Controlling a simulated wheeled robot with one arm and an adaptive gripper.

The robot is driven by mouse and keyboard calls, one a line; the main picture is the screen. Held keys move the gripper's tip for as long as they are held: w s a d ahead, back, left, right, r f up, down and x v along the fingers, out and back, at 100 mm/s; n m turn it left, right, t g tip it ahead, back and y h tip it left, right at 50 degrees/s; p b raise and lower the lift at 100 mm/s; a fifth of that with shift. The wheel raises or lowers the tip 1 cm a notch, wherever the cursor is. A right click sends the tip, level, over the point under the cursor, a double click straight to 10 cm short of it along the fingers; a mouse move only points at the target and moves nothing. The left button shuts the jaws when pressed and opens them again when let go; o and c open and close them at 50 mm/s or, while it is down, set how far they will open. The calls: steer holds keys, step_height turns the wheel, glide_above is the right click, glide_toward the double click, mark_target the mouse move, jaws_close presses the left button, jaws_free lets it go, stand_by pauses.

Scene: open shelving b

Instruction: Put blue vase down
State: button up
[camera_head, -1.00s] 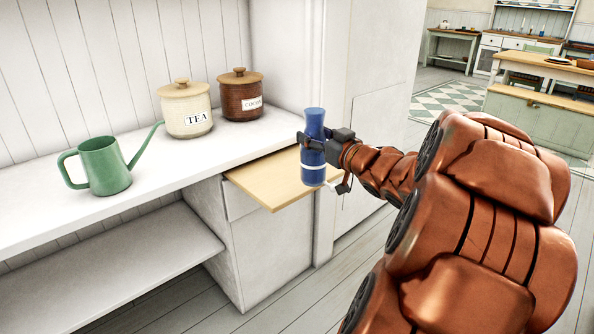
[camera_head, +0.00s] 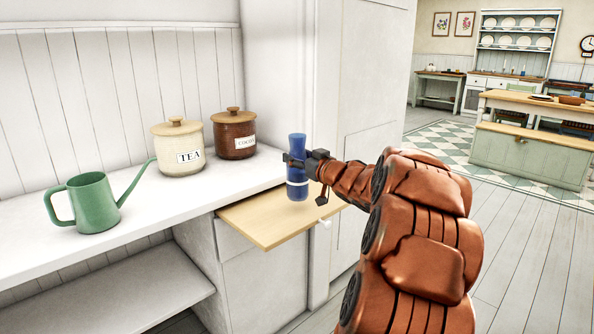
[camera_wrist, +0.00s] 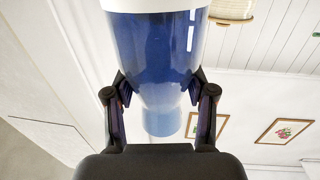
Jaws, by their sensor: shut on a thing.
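The blue vase (camera_head: 297,165) is upright with a white band near its base. My gripper (camera_head: 300,160) is shut on it at the middle, coming from the right. In the head view the vase shows over the pull-out wooden board (camera_head: 262,226); I cannot tell whether its base touches the board. In the wrist view the vase (camera_wrist: 155,55) fills the space between the two fingers (camera_wrist: 160,105), which press on its sides, and its white band is at the top edge.
On the white counter (camera_head: 130,231) stand a green watering can (camera_head: 95,204), a cream TEA jar (camera_head: 178,150) and a brown cocoa jar (camera_head: 234,135). A white cabinet side (camera_head: 345,130) rises behind the board. The board's left part is bare.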

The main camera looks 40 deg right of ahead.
steer(key=shift+w+d+f, duration=0.15)
steer(key=shift+w+d, duration=0.3)
steer(key=shift+w, duration=0.3)
step_height(320, 180, down, 3)
steer(key=shift+f+b, duration=0.2)
steer(key=shift+b, duration=0.9)
steer(key=o, duration=1.3)
steer(key=shift+f, duration=0.1)
steer(key=shift+o, duration=0.2)
steer(key=shift+s, duration=0.3)
steer(key=s+a+p, duration=0.1)
steer(key=s+p, duration=0.1)
steer(key=s, duration=0.9)
steer(key=shift+s+a, duration=0.15)
steer(key=shift+a, duration=0.25)
